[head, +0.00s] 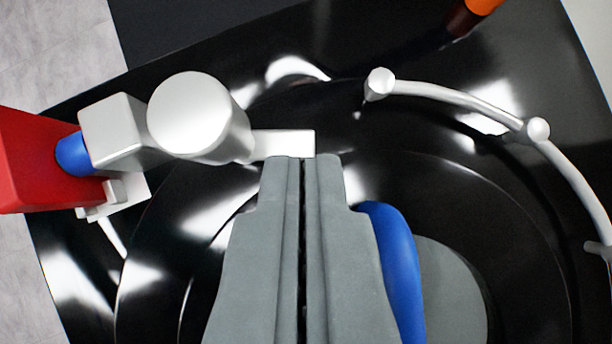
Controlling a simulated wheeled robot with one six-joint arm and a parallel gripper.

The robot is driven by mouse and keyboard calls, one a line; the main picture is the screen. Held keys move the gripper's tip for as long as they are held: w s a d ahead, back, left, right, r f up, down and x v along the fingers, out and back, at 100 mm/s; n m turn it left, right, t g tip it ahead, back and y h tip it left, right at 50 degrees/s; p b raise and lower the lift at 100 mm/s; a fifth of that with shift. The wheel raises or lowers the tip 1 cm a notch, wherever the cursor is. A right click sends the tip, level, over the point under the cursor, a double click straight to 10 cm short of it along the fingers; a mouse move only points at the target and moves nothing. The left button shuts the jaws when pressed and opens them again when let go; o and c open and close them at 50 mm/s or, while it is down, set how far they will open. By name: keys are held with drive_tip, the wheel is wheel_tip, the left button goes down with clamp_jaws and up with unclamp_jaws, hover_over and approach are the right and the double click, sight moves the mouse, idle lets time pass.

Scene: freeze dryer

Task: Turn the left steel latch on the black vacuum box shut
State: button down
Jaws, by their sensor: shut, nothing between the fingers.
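The black vacuum box (400,175) fills most of the head view, with a glossy front and round ring shapes. A pale steel latch (190,115) is at the upper left, with a thick round barrel and a flat bar (285,143) reaching right. I take this as the left latch. My gripper (303,158) comes up from the bottom centre, its two grey fingers closed together and empty. The fingertips are at the lower edge of the bar's right end. I cannot tell whether they touch it.
A red block (38,160) with a blue joint (72,154) adjoins the latch on the left. A curved pale rail (460,98) arcs at the right. An orange-tipped piece (470,15) is at the top right. A blue rounded part (395,260) and a grey disc (455,290) show right of the fingers.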

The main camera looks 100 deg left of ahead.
sight(309, 134)
drive_tip(key=x, duration=0.6)
drive_tip(key=shift+a+f, duration=0.25)
drive_tip(key=shift+f, duration=0.05)
drive_tip(key=shift+d+m+t, duration=0.2)
drive_tip(key=shift+m+t, duration=0.2)
drive_tip(key=shift+m, duration=0.2)
drive_tip(key=shift+d+m+t, duration=0.2)
drive_tip(key=shift+m+t, duration=0.3)
drive_tip(key=shift+m, duration=0.2)
drive_tip(key=shift+w+d, duration=0.1)
drive_tip(key=shift+d, duration=0.35)
drive_tip(key=shift+r, duration=0.1)
